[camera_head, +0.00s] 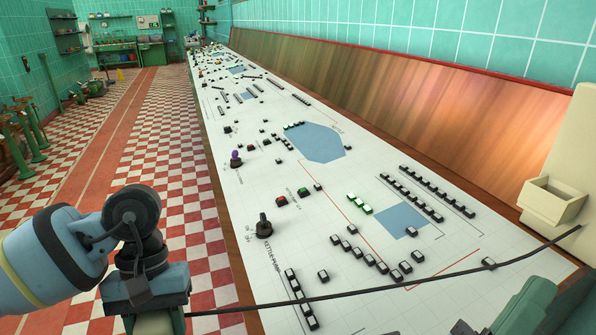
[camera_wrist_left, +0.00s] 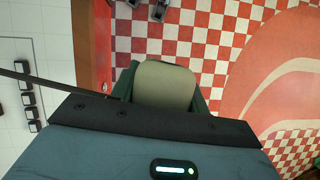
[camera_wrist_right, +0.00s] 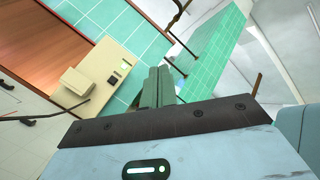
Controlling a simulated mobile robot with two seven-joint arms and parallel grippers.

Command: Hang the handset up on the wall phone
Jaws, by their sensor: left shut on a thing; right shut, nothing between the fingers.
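The cream wall phone (camera_head: 578,150) stands at the right edge of the head view, with an empty box-like cradle (camera_head: 553,200) on its front. It also shows in the right wrist view (camera_wrist_right: 118,68). My left gripper (camera_wrist_left: 165,72) is shut on the cream handset (camera_wrist_left: 165,88), over the floor beside the console and far from the phone. Only the handset's end shows between the fingers. A dark cord (camera_head: 400,285) runs from the left gripper across to the phone side. My right gripper (camera_head: 528,303) is shut and empty, low at the right, below and apart from the phone.
A long white console (camera_head: 300,240) with buttons, knobs and blue panels fills the middle. A wooden backboard (camera_head: 430,105) and green tiled wall rise behind it. The checkered floor (camera_head: 185,215) left of the console is open. Green posts (camera_head: 25,135) stand at the far left.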

